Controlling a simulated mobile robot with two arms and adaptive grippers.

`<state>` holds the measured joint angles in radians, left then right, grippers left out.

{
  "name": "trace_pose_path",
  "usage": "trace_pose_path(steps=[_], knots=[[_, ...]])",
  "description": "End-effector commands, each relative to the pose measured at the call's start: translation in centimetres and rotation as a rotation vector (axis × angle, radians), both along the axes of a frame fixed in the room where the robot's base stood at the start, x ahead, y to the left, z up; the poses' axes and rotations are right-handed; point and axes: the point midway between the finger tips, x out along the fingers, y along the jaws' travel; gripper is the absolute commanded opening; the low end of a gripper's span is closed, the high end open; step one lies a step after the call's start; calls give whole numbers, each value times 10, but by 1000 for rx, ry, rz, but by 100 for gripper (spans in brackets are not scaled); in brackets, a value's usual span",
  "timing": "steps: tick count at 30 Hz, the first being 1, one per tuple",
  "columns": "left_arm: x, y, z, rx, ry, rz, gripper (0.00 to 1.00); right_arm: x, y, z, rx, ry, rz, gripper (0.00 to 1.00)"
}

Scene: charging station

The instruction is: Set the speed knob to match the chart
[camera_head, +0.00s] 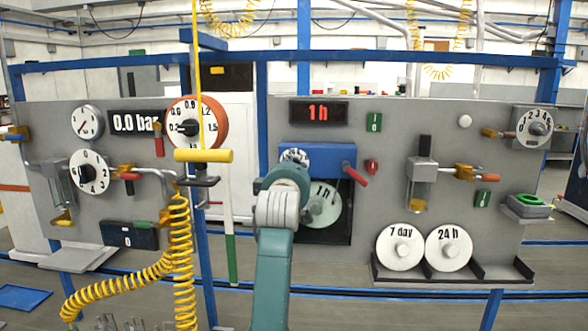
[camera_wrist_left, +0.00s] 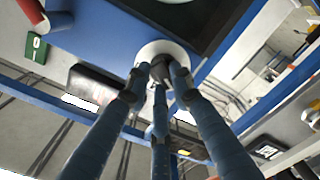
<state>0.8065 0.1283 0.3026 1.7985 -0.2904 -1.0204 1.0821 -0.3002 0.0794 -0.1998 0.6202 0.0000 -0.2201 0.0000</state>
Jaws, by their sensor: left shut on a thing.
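A round chart marked 1 h (camera_head: 325,207) is mounted below the box.
Charts marked 7 day (camera_head: 400,247) and 24 h (camera_head: 448,249) stand in a dark rack at lower right. A red handle (camera_head: 357,177) sticks out at the box's right. A yellow T-handle (camera_head: 204,156) and coiled yellow hose (camera_head: 180,255) hang left of my arm.

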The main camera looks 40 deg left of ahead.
Motion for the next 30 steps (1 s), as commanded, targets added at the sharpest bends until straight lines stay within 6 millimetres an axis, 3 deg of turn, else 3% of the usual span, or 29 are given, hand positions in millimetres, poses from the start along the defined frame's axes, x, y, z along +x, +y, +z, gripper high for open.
trace_pose_path(steps=[1, 2, 4, 17, 30], knots=[[0, 0, -1, -3, 1, 0, 0, 0, 0, 0, 0, 0, 0, 40], [0, 0, -1, -3, 1, 0, 28, 0, 1, 0, 1, 0, 0, 40], [0, 0, -1, -3, 1, 0, 42, 0, 1, 0, 1, 0, 0, 40], [-8, -6, 0, -2, -1, -1, 42, 0, -1, 0, -1, 0, 1, 40], [-81, -50, -1, -3, -1, -1, 42, 0, 0, 0, 0, 0, 0, 40]])
